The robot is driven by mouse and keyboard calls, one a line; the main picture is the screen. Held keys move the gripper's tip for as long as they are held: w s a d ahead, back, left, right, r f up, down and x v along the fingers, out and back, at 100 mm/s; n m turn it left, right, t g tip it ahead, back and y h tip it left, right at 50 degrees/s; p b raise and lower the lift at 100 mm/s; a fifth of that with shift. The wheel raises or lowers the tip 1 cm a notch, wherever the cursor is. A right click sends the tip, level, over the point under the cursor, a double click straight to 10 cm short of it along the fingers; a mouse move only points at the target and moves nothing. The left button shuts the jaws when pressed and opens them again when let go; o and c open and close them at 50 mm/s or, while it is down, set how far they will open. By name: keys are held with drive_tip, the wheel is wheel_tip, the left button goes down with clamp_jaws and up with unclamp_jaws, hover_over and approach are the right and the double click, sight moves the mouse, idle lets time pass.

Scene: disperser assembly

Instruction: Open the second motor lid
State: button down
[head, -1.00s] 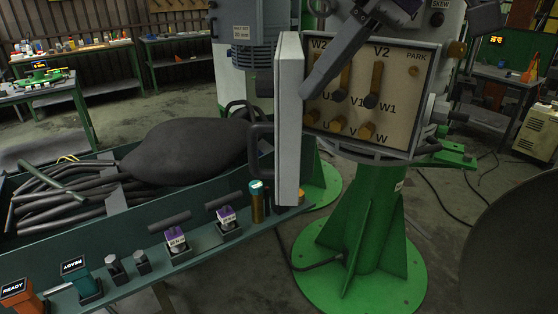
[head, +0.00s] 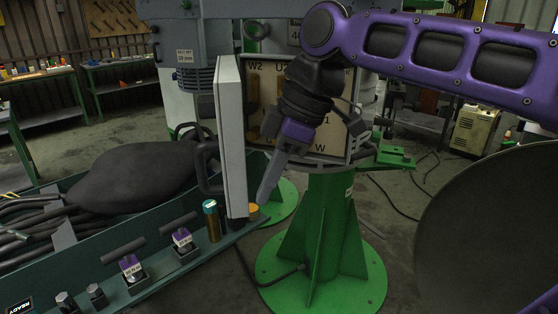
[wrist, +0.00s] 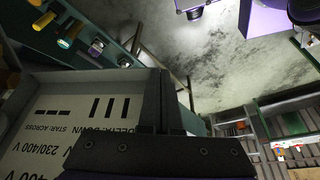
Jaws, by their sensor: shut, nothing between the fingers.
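The motor lid (head: 231,140) is a pale, thick panel with a dark handle. It stands swung out, nearly edge-on, at the left of the open terminal box, whose board (head: 262,78) with lettered terminals is bare. In the wrist view the lid's inner face (wrist: 70,125) shows a printed connection label. My gripper (head: 263,198) is shut and empty, pointing down beside the lower right edge of the lid, on its inner side. The fingers (wrist: 160,95) overlap the lid's edge in the wrist view; I cannot tell whether they touch it. My arm hides part of the board.
The green motor pedestal (head: 328,220) stands below the box. A green bench (head: 190,262) at left holds cables, a dark bulky object (head: 130,178), a teal cylinder (head: 211,220) and purple-topped parts (head: 131,267). A large dark round shape (head: 490,225) fills the lower right.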

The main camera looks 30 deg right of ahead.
sight(232, 207)
drive_tip(key=shift+w+a+f, duration=0.25)
drive_tip(key=shift+w+a, duration=0.1)
drive_tip(key=shift+a, duration=0.35)
drive_tip(key=shift+w+a+f, duration=0.2)
drive_tip(key=shift+w+a, duration=0.1)
drive_tip(key=shift+a, duration=0.35)
drive_tip(key=shift+w+a+f, duration=0.25)
drive_tip(key=shift+w+a, duration=0.1)
drive_tip(key=shift+a, duration=0.35)
